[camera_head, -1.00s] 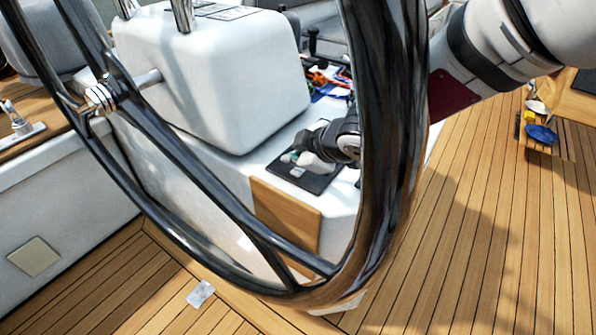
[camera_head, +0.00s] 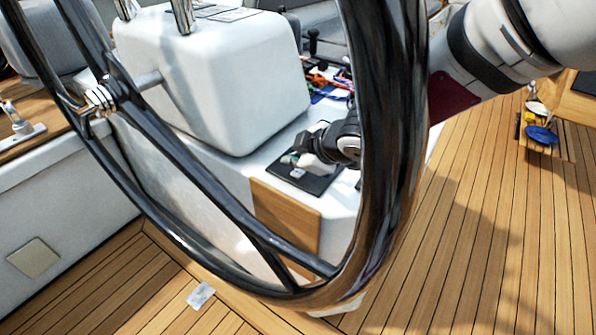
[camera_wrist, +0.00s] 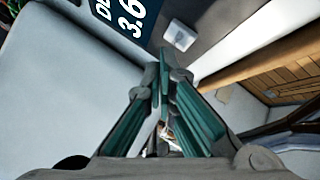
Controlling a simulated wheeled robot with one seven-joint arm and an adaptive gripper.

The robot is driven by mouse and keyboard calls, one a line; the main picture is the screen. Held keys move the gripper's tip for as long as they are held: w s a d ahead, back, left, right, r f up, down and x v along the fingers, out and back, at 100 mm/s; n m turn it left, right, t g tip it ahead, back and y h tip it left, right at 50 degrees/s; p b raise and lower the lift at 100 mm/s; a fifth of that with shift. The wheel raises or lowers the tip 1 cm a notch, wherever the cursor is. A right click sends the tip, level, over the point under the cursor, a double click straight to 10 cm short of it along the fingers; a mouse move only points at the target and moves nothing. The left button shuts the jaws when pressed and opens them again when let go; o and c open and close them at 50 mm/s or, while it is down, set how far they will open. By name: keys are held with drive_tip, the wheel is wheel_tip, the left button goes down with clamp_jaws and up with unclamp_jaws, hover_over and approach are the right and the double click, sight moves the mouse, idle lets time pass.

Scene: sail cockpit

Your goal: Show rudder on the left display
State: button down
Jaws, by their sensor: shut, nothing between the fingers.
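A dark instrument display (camera_head: 318,186) is set in the white console top, seen through the steering wheel. In the wrist view its dark face (camera_wrist: 118,12) shows large white characters with "3.6", cut off by the frame edge. A pale square button (camera_wrist: 180,36) sits on the dark panel beside the screen. My gripper (camera_head: 294,158) is over this display and hides part of it. In the wrist view the teal fingers of my gripper (camera_wrist: 163,62) are together and empty, with the tips just short of the button in the picture. Contact cannot be told.
The large black steering wheel (camera_head: 393,150) stands in front of the console and hides part of my arm. A white pedestal (camera_head: 215,75) rises behind the display. Coloured ropes (camera_head: 325,80) lie beyond. Teak deck (camera_head: 480,220) is open at the right.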

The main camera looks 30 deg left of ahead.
sight(296, 174)
drive_tip(key=shift+f, duration=0.1)
drive_tip(key=shift+f+b, duration=0.35)
drive_tip(key=shift+b, duration=0.1)
drive_tip(key=shift+f+b, duration=0.45)
idle(0.7)
drive_tip(key=shift+r, duration=0.2)
drive_tip(key=shift+r+p, duration=0.75)
drive_tip(key=shift+p, duration=0.25)
drive_tip(key=shift+r, duration=0.1)
wheel_tip(296, 174, up, 5)
drive_tip(key=p, duration=0.5)
drive_tip(key=shift+p, duration=0.35)
idle(1.3)
